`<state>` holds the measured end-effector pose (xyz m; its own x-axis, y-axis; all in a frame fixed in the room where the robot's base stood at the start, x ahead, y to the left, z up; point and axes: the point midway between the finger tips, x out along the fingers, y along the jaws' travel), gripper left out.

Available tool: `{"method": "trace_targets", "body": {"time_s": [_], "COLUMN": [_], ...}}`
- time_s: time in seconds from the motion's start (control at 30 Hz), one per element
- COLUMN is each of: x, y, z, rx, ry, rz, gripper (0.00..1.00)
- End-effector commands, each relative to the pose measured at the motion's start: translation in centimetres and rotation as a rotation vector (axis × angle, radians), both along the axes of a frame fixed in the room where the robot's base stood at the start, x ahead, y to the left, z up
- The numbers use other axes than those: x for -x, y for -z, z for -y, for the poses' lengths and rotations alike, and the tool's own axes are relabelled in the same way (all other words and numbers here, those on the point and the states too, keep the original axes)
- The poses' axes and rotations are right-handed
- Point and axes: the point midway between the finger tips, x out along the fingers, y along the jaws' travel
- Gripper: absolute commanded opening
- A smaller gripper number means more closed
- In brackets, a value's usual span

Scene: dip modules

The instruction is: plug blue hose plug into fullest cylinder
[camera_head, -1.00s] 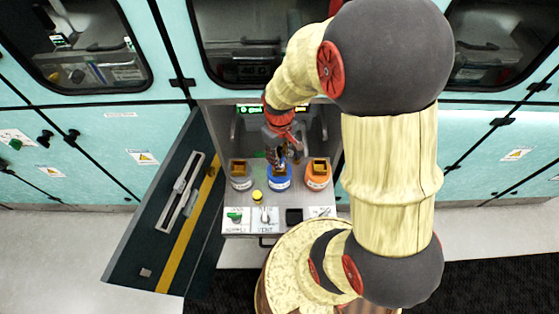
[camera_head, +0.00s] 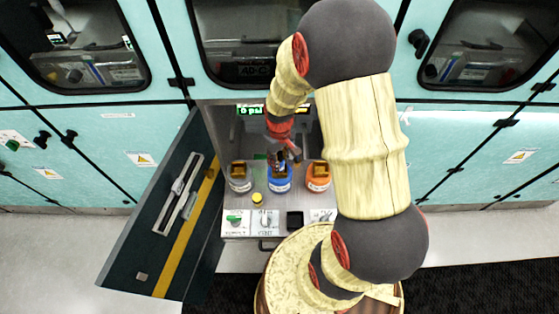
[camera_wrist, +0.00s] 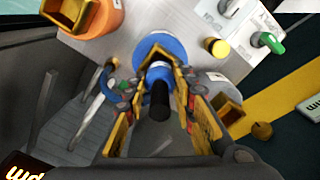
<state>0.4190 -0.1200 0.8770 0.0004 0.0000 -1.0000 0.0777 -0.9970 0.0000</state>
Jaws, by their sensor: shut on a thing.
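My gripper (camera_head: 281,158) is over the middle, blue cylinder (camera_head: 279,183) in the row. In the wrist view, my gripper (camera_wrist: 163,88) is shut on the blue hose plug (camera_wrist: 158,72), whose black end (camera_wrist: 159,101) points toward the camera. Beyond it is the blue cylinder's top (camera_wrist: 150,45); I cannot tell whether the plug touches or enters it. A grey cylinder (camera_head: 240,184) stands to the left and an orange cylinder (camera_head: 318,183) to the right, each with a yellow-brown square fitting on top. Their fill levels are not readable.
The cylinders stand on a grey shelf inside an open cabinet. The open dark door (camera_head: 150,230) stands at left. A green-lit display (camera_head: 252,110) is behind.

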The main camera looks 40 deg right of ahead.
Motion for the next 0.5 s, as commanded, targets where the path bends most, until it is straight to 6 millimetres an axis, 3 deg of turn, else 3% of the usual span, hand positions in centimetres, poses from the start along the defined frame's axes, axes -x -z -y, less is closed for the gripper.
{"method": "trace_targets", "body": {"time_s": [0.1, 0.13, 0.4, 0.5], "x": [0.02, 0.03, 0.04, 0.04], "y": [0.40, 0.33, 0.29, 0.29], "z": [-0.01, -0.01, -0.02, -0.02], "rx": [0.000, 0.000, 0.000, 0.000], "ry": [0.000, 0.000, 0.000, 0.000], "rz": [-0.001, -0.001, -0.001, -0.001], "gripper": [0.00, 0.28, 0.43, 0.44]}}
